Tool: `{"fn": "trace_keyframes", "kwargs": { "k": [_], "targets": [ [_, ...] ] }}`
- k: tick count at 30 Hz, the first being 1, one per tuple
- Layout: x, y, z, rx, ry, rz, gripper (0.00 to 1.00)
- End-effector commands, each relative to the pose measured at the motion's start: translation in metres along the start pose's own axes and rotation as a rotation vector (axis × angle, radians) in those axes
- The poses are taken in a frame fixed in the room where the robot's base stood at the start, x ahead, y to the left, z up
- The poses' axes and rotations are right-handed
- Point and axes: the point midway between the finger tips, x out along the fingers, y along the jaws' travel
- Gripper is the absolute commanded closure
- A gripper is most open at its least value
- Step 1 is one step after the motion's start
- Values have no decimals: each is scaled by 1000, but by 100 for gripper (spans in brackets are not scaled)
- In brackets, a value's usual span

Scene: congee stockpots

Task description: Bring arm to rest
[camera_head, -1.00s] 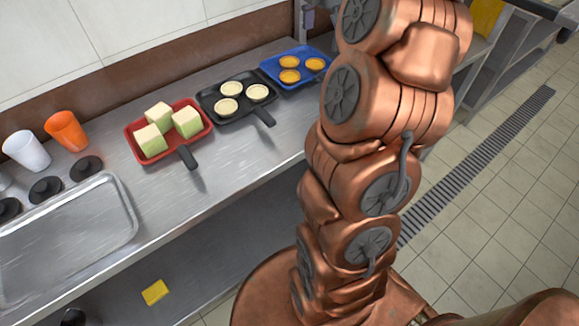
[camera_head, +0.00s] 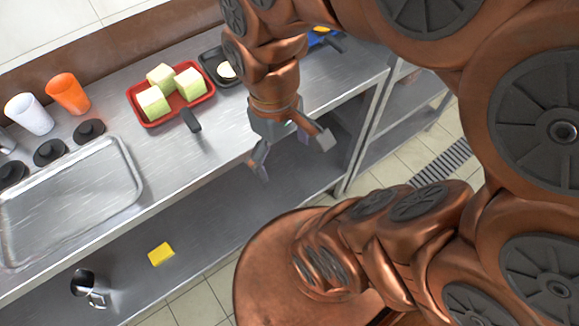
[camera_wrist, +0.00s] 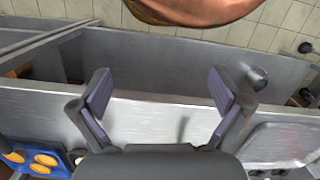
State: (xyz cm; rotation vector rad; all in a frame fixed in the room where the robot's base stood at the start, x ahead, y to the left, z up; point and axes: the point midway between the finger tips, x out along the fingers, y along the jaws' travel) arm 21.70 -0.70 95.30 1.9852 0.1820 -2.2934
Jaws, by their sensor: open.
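My gripper (camera_head: 292,157) is open and empty in the head view, in the air in front of the counter's front edge. In the wrist view my gripper (camera_wrist: 165,97) shows both fingers wide apart with nothing between them. My arm is bent, and its large copper links fill the right side of the head view.
The steel counter (camera_head: 200,165) holds a red tray (camera_head: 207,97) of pale green blocks, a dark tray (camera_head: 212,65) partly hidden by my arm, orange (camera_head: 67,93) and white (camera_head: 29,114) cups, and a metal tray (camera_head: 125,205). A yellow sponge (camera_head: 161,254) lies on the lower shelf.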

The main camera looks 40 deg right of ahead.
Motion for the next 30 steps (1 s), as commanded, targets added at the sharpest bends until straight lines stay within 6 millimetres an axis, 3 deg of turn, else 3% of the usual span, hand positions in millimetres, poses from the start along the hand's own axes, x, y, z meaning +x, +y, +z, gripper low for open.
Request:
{"fn": "trace_keyframes", "kwargs": {
  "k": [5,16,30],
  "targets": [
    [18,-9,21,137,-13,0,0],
    [18,-11,23,160,-14,0,0],
    [-39,-12,31,158,-13,0,0]
  ]
}}
